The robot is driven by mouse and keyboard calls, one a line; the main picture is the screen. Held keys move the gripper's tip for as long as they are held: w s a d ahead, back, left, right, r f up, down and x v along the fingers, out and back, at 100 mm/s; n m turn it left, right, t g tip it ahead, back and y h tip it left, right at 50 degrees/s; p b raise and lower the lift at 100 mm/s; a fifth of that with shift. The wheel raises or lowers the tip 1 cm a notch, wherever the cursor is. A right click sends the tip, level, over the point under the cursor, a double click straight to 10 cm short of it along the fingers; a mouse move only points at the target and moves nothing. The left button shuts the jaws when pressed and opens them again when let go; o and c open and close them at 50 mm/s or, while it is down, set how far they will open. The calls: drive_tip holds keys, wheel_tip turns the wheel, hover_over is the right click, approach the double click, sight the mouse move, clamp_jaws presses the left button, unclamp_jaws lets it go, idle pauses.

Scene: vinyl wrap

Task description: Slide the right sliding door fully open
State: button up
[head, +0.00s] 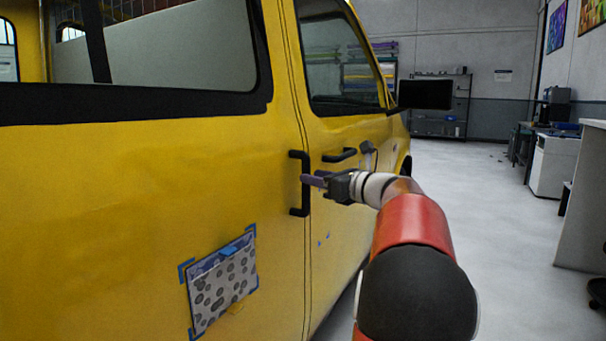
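The right sliding door (200,150) is the yellow van panel on the left, below a large dark-framed window. Its black vertical bar handle (306,183) stands near the door's front edge. A thin seam runs between it and the front door (350,140), and the sliding door looks closed there.
A patterned sheet (222,282) is taped low on the sliding door. A black side mirror (425,94) sticks out ahead. The grey floor (500,230) on the right is clear, with a white cabinet (553,163) by the wall.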

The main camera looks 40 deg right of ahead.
drive_tip(key=shift+w+a, duration=0.2)
drive_tip(key=shift+w, duration=0.7)
drive_tip(key=shift+w+a, duration=0.15)
drive_tip(key=shift+w, duration=0.75)
clamp_jaws()
